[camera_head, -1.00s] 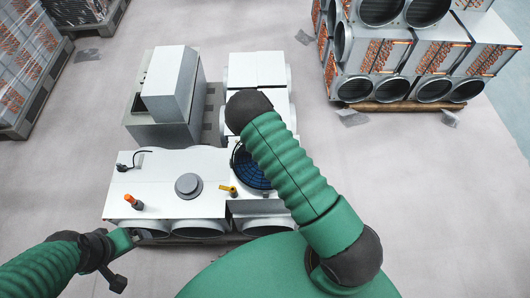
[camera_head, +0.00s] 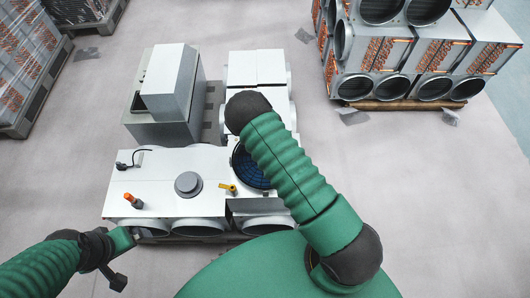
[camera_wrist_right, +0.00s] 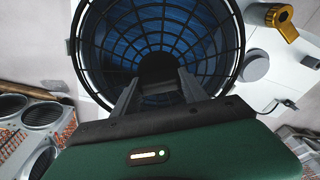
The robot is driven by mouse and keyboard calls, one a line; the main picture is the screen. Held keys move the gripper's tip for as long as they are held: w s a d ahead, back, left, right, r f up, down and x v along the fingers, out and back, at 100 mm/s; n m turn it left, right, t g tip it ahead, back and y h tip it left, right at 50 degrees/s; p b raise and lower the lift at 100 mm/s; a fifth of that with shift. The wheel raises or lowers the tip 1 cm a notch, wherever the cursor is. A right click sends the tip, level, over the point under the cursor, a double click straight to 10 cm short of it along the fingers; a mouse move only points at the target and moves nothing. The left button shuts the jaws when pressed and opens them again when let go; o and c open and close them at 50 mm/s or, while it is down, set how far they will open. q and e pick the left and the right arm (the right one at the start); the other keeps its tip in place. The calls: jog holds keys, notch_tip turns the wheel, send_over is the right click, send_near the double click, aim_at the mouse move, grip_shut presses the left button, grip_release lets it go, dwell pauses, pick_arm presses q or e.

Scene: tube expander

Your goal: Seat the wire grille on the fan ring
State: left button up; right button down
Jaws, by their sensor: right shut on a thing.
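The black wire grille (camera_wrist_right: 160,30), with rings and spokes around a dark hub, fills the upper middle of the right wrist view. Behind its wires is a blue surface. In the head view my right arm covers this gripper and part of the grille (camera_head: 243,168). My left gripper (camera_head: 134,238) is at the front left edge of the white unit; its jaws are unclear.
The white unit (camera_head: 150,182) carries a grey round cap (camera_head: 188,184), an orange-topped tool (camera_head: 133,201), a yellow handle (camera_head: 228,188) and a black cable (camera_head: 124,165). A grey box (camera_head: 170,85) stands behind it. Stacked duct units (camera_head: 420,55) stand at the back right.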

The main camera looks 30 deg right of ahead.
jog(key=shift+r, duration=0.1)
dwell(0.4)
jog(key=shift+p, duration=0.45)
jog(key=shift+a+f, duration=0.1)
jog(key=shift+f, duration=0.4)
dwell(0.5)
jog(key=shift+p, duration=0.35)
jog(key=c, duration=0.5)
grip_release()
